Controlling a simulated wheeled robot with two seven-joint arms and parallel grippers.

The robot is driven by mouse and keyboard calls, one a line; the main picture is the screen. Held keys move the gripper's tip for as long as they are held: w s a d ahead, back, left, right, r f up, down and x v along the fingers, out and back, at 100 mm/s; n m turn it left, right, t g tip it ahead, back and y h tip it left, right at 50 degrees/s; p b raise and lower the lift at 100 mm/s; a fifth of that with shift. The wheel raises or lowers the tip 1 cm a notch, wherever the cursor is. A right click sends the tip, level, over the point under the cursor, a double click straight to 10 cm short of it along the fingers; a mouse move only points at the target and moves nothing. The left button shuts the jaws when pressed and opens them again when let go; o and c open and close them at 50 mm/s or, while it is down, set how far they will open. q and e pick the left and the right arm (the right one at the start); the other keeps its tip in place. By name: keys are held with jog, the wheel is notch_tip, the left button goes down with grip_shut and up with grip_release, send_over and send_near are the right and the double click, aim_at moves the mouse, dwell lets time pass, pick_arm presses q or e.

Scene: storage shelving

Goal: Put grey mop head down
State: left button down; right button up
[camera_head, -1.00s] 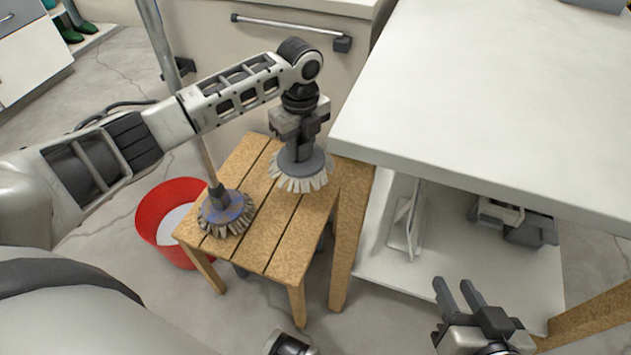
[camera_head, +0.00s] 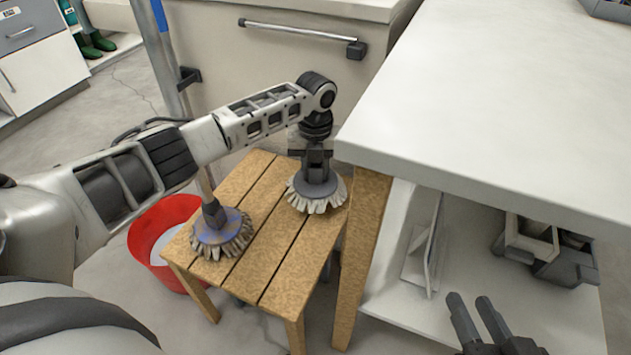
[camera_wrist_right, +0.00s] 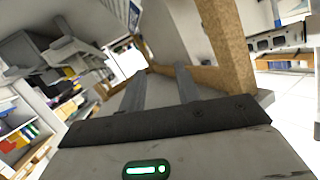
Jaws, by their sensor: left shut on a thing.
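The grey mop head (camera_head: 318,195) has a round dark grey top and a pale fringe. It is over the back right part of the slatted wooden stool (camera_head: 250,262); its fringe appears at the stool top, but I cannot tell if it bears on it. My left gripper (camera_head: 316,166) is shut on it from above. A second mop head (camera_head: 222,238), with a bluish top and a handle, stands at the stool's front left. My right gripper (camera_head: 474,318) is empty with its fingers apart, low at the right; its fingers also show in the right wrist view (camera_wrist_right: 162,90).
A red bucket (camera_head: 150,232) stands on the floor left of the stool. A white table (camera_head: 500,110) on wooden legs is close to the stool's right, with a lower shelf holding grey items (camera_head: 545,245). A cabinet with a bar handle (camera_head: 300,35) is behind.

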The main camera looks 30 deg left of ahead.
aim_at(315, 179)
pick_arm(q)
notch_tip(315, 179, down, 3)
jog(key=shift+b, duration=0.35)
jog(key=shift+r, duration=0.1)
pick_arm(e)
jog(key=shift+w+a+r+y, duration=0.1)
jog(key=shift+a+r+y, duration=0.1)
jog(key=shift+y, duration=0.1)
pick_arm(q)
jog(key=c, duration=1.1)
grip_release()
